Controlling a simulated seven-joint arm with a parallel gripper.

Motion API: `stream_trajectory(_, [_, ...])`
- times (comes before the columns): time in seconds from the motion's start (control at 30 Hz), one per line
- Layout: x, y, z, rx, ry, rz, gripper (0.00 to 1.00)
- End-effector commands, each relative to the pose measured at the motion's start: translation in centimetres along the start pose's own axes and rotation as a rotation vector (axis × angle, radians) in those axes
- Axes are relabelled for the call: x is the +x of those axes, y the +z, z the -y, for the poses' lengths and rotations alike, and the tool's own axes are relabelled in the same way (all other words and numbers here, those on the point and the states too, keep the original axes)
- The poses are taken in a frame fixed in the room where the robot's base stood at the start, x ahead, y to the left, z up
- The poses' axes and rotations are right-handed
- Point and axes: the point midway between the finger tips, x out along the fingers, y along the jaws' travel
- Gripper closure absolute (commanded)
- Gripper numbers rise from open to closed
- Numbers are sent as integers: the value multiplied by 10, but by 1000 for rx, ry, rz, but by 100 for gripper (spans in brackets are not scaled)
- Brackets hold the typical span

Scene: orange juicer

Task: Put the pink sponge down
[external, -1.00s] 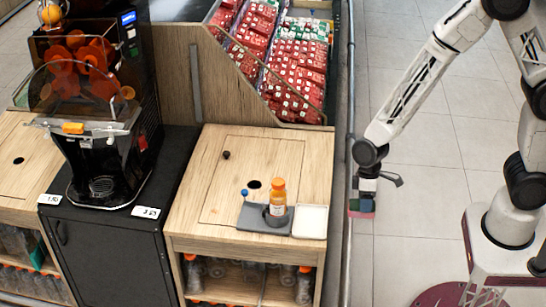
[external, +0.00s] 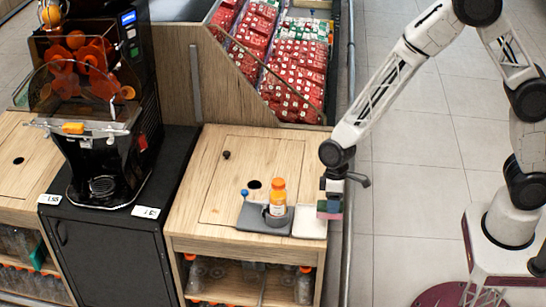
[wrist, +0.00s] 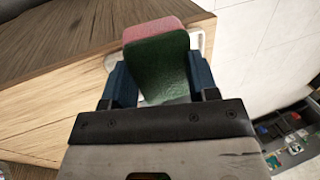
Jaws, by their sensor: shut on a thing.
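The pink sponge (wrist: 152,29) has a dark green face (wrist: 162,66) and stands between the two blue fingers of my gripper (wrist: 160,80) in the wrist view. My gripper (external: 330,198) is shut on it. In the external view the sponge (external: 328,215) hangs at the right edge of the wooden counter, overlapping the right side of a small white tray (external: 304,226). I cannot tell if it touches the tray. In the wrist view a bit of the white tray's rim (wrist: 197,43) shows behind the sponge.
An orange-capped bottle (external: 277,197) stands in a grey holder (external: 250,217) just left of the tray. A metal rail (external: 348,250) runs along the counter's right side. The juicer (external: 100,120) stands further left. The counter top behind the bottle is mostly clear.

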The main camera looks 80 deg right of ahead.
Motion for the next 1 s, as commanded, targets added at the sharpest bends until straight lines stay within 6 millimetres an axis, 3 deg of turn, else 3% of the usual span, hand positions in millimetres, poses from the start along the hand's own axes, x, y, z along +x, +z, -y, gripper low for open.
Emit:
stream_trajectory(0.43, [5,-52,2,-1,0,0,84])
stream_trajectory(1.0, [8,-59,2,0,0,1,84])
